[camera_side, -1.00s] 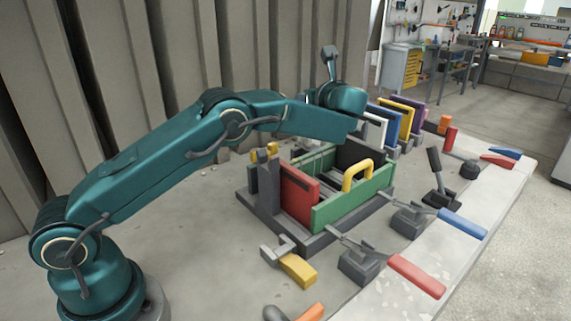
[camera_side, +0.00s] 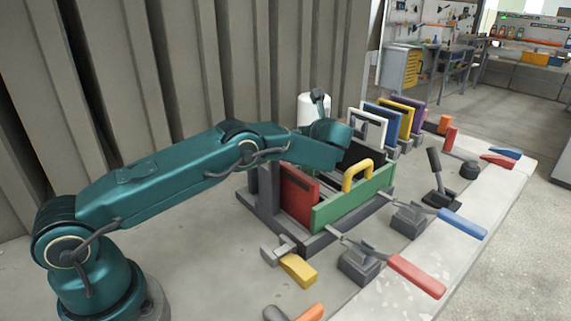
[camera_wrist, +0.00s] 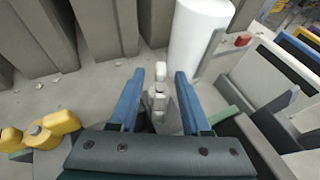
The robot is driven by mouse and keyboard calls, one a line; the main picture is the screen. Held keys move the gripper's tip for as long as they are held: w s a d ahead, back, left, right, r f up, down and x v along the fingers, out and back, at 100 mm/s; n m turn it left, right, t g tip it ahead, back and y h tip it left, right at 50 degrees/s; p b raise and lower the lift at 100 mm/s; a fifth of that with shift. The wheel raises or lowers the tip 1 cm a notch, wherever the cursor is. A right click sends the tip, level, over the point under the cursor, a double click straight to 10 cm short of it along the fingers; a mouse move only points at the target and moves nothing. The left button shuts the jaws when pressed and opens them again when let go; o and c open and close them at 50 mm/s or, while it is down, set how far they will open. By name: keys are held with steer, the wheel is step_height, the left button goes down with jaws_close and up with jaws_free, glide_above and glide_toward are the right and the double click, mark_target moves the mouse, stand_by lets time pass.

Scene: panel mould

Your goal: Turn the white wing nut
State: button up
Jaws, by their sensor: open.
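The white wing nut (camera_wrist: 160,88) stands upright on a grey mount in the wrist view. My gripper (camera_wrist: 159,74) is open, with one blue finger on each side of the nut. A gap shows between the nut and each finger; I cannot tell the height difference. In the side view the white wing nut and my fingers are hidden behind my arm.
A yellow wing nut (camera_wrist: 50,128) lies to the left in the wrist view. A white cylinder (camera_wrist: 198,40) stands behind. The mould with its green panel (camera_side: 350,207), red panel (camera_side: 299,195) and yellow handle (camera_side: 357,173) is in front of my arm. Toggle clamps (camera_side: 358,265) line the front.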

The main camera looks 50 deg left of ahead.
jaws_close()
steer(key=shift+f, duration=0.1)
steer(key=shift+w+a+m+t+h, duration=0.2)
steer(key=shift+m+t+h, duration=0.1)
steer(key=shift+m+t, duration=0.1)
steer(key=shift+s+d+m+t+h, duration=0.2)
steer(key=shift+m+t+h, duration=0.1)
steer(key=shift+m, duration=0.1)
jaws_free()
